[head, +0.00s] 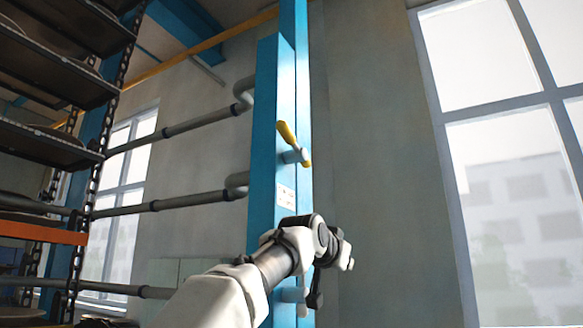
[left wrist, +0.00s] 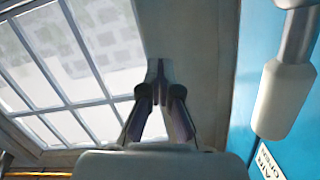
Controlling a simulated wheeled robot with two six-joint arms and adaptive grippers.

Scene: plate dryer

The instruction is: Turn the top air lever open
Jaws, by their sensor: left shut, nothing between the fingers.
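The top air lever has a yellow handle (head: 288,135) on a pale blue hub, high on the blue column (head: 265,130) in the head view. The handle leans, its upper end to the left. My left gripper (head: 315,300) is below the lever and apart from it, its dark fingers partly hidden by my wrist. In the left wrist view the gripper (left wrist: 158,72) is shut, tips together, with nothing held. A pale cylindrical fitting (left wrist: 285,98) stands to its right; I cannot tell which fitting it is. My right gripper is not in view.
A label (head: 285,196) is on the column below the lever. A pale fitting (head: 290,295) sits lower, partly behind my arm. Dark racks with chains (head: 60,90) stand at left. Grey pipes (head: 190,203) run to the column. A window (head: 510,190) is at right.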

